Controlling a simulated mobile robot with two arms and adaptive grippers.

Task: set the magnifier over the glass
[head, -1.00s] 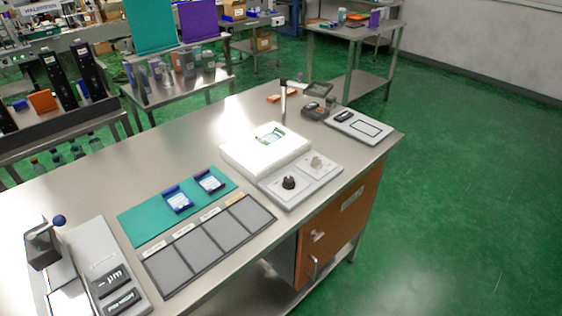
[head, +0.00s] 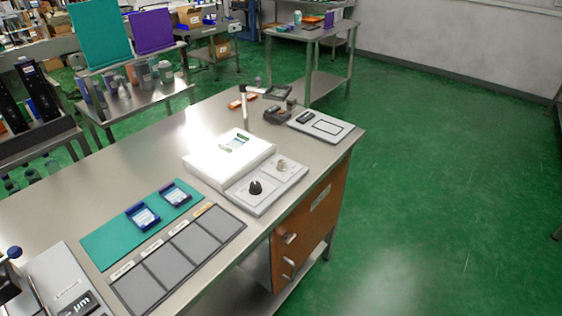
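A bright white block, like a light box (head: 205,155), stands on the bench. A small clear piece with green printing (head: 236,143) lies on it and may be the glass. A grey plate in front of it (head: 240,205) bears a small black knob-like piece (head: 255,188) and a pale, clear-looking piece (head: 282,166). Either could be the magnifier; they are too small to tell. Both sit apart from the green-printed piece. Neither of my grippers is in view.
A teal mat (head: 107,244) holds two blue-framed pieces (head: 143,216). A dark-framed grey tray (head: 193,243) lies in front. Beyond the block are an upright post (head: 244,104), a dark device (head: 277,116) and a white pad (head: 303,129). Open green floor (head: 440,200) lies right of the bench.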

